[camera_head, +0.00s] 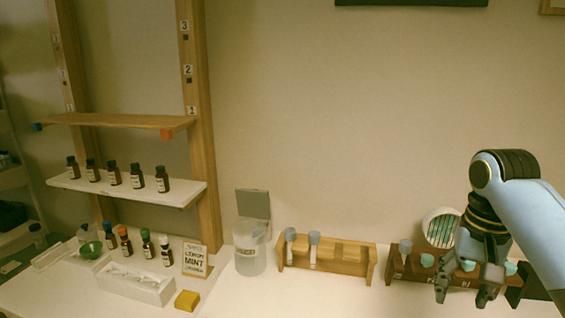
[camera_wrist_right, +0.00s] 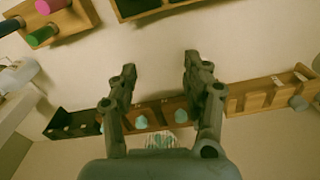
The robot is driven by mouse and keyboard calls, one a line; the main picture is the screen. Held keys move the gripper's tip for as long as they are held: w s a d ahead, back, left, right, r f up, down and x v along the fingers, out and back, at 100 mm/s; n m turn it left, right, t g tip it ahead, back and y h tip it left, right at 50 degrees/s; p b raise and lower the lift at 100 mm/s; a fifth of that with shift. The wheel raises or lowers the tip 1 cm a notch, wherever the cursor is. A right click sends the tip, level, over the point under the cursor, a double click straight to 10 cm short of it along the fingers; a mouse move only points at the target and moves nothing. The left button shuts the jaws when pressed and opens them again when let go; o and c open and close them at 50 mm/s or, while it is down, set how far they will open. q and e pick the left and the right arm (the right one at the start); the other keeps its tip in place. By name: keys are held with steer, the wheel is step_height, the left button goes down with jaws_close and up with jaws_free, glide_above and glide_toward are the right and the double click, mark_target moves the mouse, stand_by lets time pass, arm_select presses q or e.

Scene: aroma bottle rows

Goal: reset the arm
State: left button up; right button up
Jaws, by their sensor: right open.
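My right gripper (camera_head: 463,296) is at the right of the head view, at the end of my light blue arm. Its two fingers are apart with nothing between them. It hangs in front of a dark brown rack (camera_head: 392,268) with teal-topped pieces, hiding part of it. In the right wrist view the open fingers (camera_wrist_right: 158,62) point up the picture, and the brown rack (camera_wrist_right: 165,104) shows between and behind them. I cannot tell whether the fingers touch the rack. My left gripper is in neither view.
A light wooden rack (camera_head: 340,268) with two grey-topped tubes stands left of the gripper. A clear jar (camera_head: 250,262) with an open lid is beside it. Brown bottles (camera_head: 137,176) line the white shelf (camera_head: 190,196) at left. A yellow block (camera_head: 187,300) lies near the front.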

steer(key=s+a+f+n+t, duration=0.1)
steer(key=s+f+n, duration=0.1)
steer(key=s, duration=0.4)
steer(key=s+a+f+n, duration=0.1)
steer(key=s+f, duration=0.1)
steer(key=s, duration=0.5)
steer(key=s+a+r+n+t, duration=0.1)
steer(key=s+r+n+t, duration=0.2)
steer(key=s, duration=0.8)
step_height(320, 180, down, 40)
steer(key=s+d+g+b, duration=0.2)
steer(key=d+b, duration=0.1)
steer(key=b, duration=1.1)
arm_select(q)
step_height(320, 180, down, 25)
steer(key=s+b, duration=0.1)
steer(key=b, duration=0.9)
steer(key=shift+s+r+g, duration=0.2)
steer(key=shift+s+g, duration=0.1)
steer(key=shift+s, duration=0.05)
arm_select(e)
steer(key=s+f, duration=0.9)
steer(key=f, duration=0.4)
steer(key=s+f+g, duration=0.1)
steer(key=s+f, duration=0.9)
steer(key=f, duration=0.3)
steer(key=shift+d+h, duration=0.25)
steer(key=shift+h, duration=0.05)
